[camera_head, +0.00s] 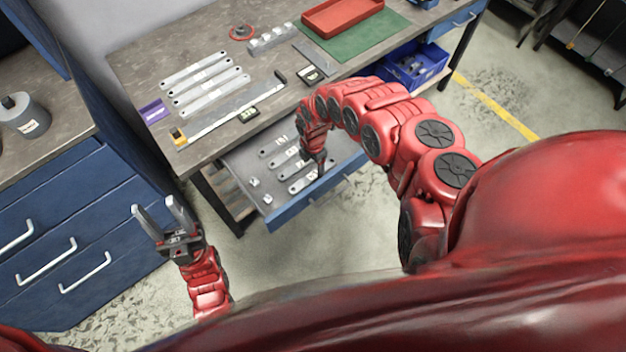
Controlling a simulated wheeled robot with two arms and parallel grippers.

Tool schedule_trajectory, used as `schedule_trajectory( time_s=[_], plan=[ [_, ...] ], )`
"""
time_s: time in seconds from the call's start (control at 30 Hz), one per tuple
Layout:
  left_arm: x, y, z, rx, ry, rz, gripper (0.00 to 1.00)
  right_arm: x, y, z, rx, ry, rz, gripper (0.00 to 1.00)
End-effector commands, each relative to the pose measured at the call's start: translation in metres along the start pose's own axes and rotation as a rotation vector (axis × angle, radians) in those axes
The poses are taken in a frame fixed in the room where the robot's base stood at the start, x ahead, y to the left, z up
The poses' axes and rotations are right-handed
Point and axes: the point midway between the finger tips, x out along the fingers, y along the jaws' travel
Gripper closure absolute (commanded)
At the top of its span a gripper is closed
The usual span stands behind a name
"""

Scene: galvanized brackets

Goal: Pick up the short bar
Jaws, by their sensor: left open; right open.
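Several flat grey bars lie side by side in the open drawer (238,166) under the workbench. They are shorter than the bars on the bench top; one short bar (301,185) lies nearest the drawer front. My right gripper (319,168) points down into the drawer at the right ends of these bars. Its fingers are small and dark here, and I cannot tell whether they touch a bar. My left gripper (155,205) is open and empty, above the floor in front of the blue cabinet, away from the bars.
Several longer bars (207,82) and a ruler-like strip (225,113) lie on the workbench (135,65). A red tray (340,14) sits on a green mat (372,38). Small metal pieces (267,198) lie in the drawer's left part. A blue bin (412,72) stands below the bench.

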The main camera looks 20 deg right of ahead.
Motion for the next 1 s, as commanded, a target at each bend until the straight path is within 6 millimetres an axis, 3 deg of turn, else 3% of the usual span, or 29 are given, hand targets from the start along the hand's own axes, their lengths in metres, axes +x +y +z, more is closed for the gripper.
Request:
schedule_trajectory(
  time_s=[0.17, 0.43, 0.7, 1.0],
  plan=[
    [-0.008, 0.000, 0.001, 0.000, 0.000, 0.000, 0.50, 0.011, 0.000, -0.001, 0.000, 0.001, 0.000, 0.25],
    [-0.037, 0.002, 0.006, 0.000, 0.000, 0.000, 0.50, 0.054, 0.000, -0.001, -0.001, 0.001, 0.001, 0.25],
    [-0.036, 0.002, 0.006, 0.000, 0.001, 0.000, 0.50, 0.055, 0.000, 0.000, -0.001, -0.001, 0.002, 0.25],
    [-0.036, 0.002, 0.006, 0.000, 0.000, 0.000, 0.50, 0.055, 0.000, 0.000, 0.000, 0.000, 0.001, 0.79]
  ],
)
